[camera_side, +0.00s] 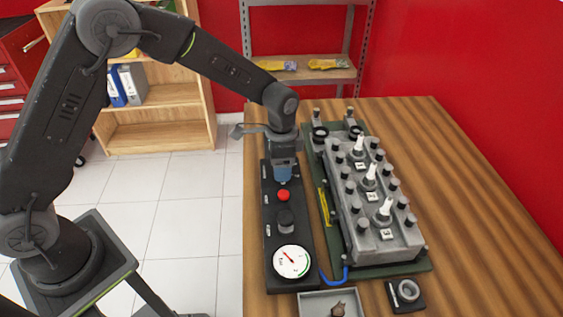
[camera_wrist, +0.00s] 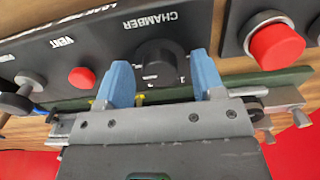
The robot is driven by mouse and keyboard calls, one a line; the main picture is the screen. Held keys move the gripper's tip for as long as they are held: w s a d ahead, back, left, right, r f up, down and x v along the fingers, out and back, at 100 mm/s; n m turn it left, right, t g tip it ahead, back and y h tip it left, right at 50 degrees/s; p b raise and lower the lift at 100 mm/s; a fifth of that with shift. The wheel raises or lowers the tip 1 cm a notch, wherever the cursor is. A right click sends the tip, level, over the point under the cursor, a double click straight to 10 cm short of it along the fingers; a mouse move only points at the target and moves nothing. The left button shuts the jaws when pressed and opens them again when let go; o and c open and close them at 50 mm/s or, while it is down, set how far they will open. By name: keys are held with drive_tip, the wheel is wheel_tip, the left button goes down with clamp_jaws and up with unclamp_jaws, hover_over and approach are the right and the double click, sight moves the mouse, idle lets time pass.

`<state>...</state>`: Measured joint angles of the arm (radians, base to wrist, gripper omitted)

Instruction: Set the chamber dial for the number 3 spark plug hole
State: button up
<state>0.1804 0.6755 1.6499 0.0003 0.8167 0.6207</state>
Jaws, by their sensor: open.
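The chamber dial (camera_wrist: 160,62) is a round black knob on a dark panel (camera_wrist: 60,45), below upside-down white CHAMBER lettering in the wrist view. Small white marks and digits show at its near edge, but I cannot tell where its pointer stands. My gripper (camera_wrist: 162,82) is open, with one blue finger on each side of the dial in the wrist view; I cannot tell whether they touch it. In the side view my gripper (camera_side: 283,176) points down over the panel's far half and hides the dial. The grey engine block (camera_side: 345,190) carries several white spark plugs (camera_side: 370,176).
A red VENT button (camera_wrist: 80,78) is left of the dial, and a larger red button (camera_wrist: 276,46) is right. A gauge (camera_side: 292,262) is at the panel's near end. A grey tray (camera_side: 312,300) and a black ring-topped block (camera_side: 407,294) lie in front. The table's right side is clear.

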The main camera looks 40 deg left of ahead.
wheel_tip(320, 180, up, 14)
idle(0.6)
drive_tip(key=s+a+r+n+t, duration=0.2)
drive_tip(key=s+a+r, duration=0.1)
drive_tip(key=s+r, duration=0.25)
drive_tip(key=s+a+r+n+t, duration=0.1)
drive_tip(key=s+a+r+n, duration=0.25)
drive_tip(key=s, duration=0.35)
drive_tip(key=s+a+f+n+t, duration=0.2)
drive_tip(key=s+n, duration=0.1)
drive_tip(key=s, duration=1)
drive_tip(key=shift+n+t, duration=0.3)
drive_tip(key=shift+n, duration=0.05)
